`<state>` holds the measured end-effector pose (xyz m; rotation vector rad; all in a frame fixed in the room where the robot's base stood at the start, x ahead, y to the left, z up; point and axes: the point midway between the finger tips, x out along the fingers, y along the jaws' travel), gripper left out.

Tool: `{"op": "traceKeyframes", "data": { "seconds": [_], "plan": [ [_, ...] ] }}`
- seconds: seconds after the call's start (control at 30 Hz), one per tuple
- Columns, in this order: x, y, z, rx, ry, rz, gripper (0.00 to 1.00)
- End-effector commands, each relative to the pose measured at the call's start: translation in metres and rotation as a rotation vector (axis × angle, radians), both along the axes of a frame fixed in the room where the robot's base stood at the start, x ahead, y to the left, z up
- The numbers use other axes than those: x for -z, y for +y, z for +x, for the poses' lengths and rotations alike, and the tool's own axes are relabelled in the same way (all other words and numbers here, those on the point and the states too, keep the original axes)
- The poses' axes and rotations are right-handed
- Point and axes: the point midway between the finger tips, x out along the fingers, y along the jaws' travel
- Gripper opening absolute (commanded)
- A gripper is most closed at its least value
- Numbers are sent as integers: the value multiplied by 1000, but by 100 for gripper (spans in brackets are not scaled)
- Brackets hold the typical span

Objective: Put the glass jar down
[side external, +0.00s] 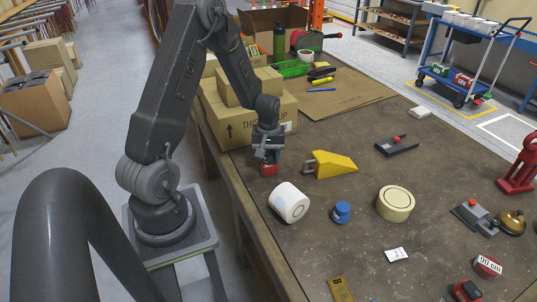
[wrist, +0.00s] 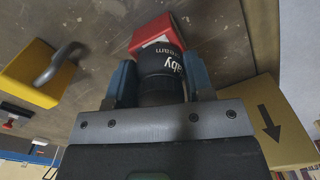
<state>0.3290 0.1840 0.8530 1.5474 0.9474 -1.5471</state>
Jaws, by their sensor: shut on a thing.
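My gripper (side external: 267,157) is low over the table, beside the cardboard box. In the wrist view its two blue fingers (wrist: 160,88) are shut on a dark round jar (wrist: 162,64) with white lettering that ends in "aby" and "eam". A red block-like thing (wrist: 152,32) with a white patch shows just beyond the jar. It also shows right below the gripper in the side view (side external: 269,170). I cannot tell whether the jar touches it. In the side view the jar is mostly hidden by the fingers.
A yellow wedge-shaped thing with a grey shackle (side external: 332,164) lies close right of the gripper. A white roll (side external: 289,203), a blue cap-like item (side external: 342,212) and a tape roll (side external: 395,204) stand nearer. The cardboard box (side external: 228,128) is close behind. Bare tabletop shows right of the wedge.

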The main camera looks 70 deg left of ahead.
Motion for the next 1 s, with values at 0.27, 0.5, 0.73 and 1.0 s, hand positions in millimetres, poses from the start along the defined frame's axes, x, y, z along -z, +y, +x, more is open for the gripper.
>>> {"op": "traceKeyframes", "data": {
  "seconds": [0.27, 0.5, 0.73, 1.0],
  "plan": [
    [3, 0, 0, 0, 0, 0, 56],
    [3, 0, 0, 0, 0, 0, 73],
    [0, 0, 0, 0, 0, 1, 73],
    [-43, 1, 1, 0, -5, 4, 73]
  ]
}}
